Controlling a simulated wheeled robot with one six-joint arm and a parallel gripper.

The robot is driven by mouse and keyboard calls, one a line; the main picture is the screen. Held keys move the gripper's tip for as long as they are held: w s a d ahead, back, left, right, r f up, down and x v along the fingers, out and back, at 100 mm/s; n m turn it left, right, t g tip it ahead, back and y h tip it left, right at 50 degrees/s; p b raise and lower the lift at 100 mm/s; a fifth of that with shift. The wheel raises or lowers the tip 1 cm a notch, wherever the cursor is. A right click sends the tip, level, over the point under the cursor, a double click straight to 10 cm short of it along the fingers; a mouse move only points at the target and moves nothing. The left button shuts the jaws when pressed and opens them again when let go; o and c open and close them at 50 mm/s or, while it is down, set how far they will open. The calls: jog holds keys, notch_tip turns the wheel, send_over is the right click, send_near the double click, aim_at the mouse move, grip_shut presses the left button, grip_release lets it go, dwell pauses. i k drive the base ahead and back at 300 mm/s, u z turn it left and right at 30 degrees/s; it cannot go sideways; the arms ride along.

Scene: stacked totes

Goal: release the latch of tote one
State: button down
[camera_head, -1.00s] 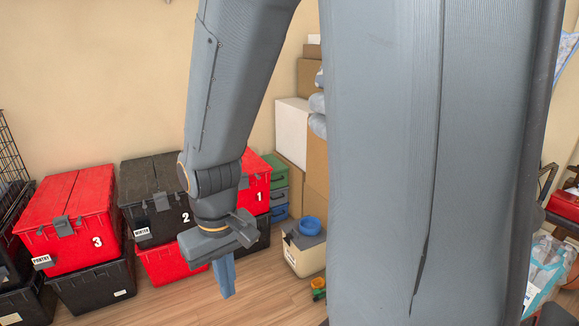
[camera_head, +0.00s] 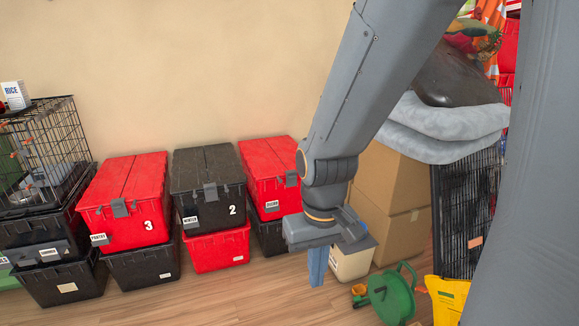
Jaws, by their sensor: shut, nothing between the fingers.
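Tote one, the red lidded tote (camera_head: 262,170) to the right of black tote 2, sits on top of a black tote (camera_head: 268,236). Its number is hidden behind my arm now. A white label (camera_head: 271,206) is on its front left. Its grey latch (camera_head: 291,179) shows at the front edge of the lid, just left of my wrist. The lid looks closed; whether the latch is fastened I cannot tell. My gripper (camera_head: 316,280) is shut and empty. Its blue fingers point down, right of and below tote one in the picture, apart from the latch.
Black tote 2 (camera_head: 206,172) and red tote 3 (camera_head: 125,190) stand on lower totes to the left. A wire cage (camera_head: 52,140) is at far left. A cream bin (camera_head: 352,264), cardboard boxes and a green watering can (camera_head: 391,298) are right of my gripper. The front floor is clear.

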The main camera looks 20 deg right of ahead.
aim_at(291, 175)
jog(key=i, duration=1.65)
